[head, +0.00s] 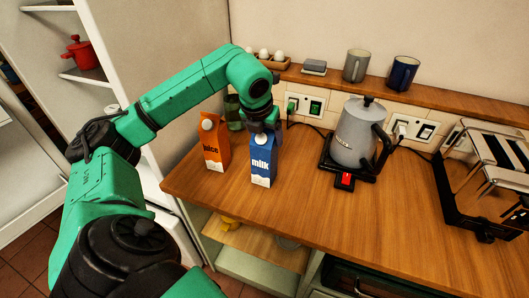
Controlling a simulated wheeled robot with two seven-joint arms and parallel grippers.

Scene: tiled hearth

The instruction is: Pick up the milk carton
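The blue and white milk carton (262,168) stands upright on the wooden counter, near its front edge. My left gripper (263,128) points down at the top of the carton and covers part of it. The fingertips are small and dark here, so I cannot tell whether they are closed on the carton or only around it. My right gripper is out of view.
An orange juice carton (214,143) stands close on the left, with a dark green glass (233,113) behind. A grey kettle (355,138) sits on its base to the right. A toaster rack (490,178) is at the far right. The counter (330,218) is clear in front.

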